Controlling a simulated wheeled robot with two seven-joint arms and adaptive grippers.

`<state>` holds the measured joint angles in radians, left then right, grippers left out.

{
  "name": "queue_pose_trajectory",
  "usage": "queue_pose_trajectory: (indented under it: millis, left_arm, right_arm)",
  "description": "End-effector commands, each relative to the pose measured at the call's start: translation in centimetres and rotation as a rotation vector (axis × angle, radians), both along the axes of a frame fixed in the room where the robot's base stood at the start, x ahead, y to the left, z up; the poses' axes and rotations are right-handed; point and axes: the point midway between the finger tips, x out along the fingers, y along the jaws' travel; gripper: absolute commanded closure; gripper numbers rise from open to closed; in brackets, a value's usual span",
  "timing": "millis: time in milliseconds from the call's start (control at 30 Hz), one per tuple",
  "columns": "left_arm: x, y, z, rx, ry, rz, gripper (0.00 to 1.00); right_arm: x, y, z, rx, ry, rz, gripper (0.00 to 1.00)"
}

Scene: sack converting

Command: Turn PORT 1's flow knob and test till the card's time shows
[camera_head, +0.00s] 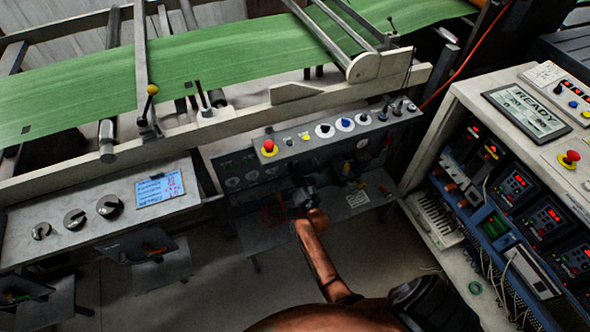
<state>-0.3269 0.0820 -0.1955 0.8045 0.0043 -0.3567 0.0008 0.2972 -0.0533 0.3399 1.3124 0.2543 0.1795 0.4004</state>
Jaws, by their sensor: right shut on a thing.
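My right gripper (300,198) is at the lower front of the middle control console (300,147), its copper-coloured arm coming up from the bottom. It is shut on what appears to be a flow knob, which the fingers and the dim light hide; I cannot read a port label there. My left gripper is not in view.
The console carries a red stop button (269,146) and several knobs and gauges. Three dark knobs (74,219) sit on the left bench. A right cabinet has a display (526,110) reading READY and another red button (569,158). Green web (230,55) runs above.

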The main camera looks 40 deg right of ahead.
Motion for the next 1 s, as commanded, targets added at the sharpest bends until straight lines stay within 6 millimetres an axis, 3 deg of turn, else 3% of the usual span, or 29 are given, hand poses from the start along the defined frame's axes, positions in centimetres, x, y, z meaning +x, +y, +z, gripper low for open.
queue_pose_trajectory:
  millis: [400, 1000]
  left_arm:
    - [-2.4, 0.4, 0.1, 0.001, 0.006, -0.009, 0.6]
    - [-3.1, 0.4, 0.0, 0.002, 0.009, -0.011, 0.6]
  right_arm:
    - [0.0, 0.1, -0.1, -0.383, 0.094, 0.001, 1.0]
    - [-0.1, 0.0, -0.3, -0.814, 0.2, 0.002, 1.0]
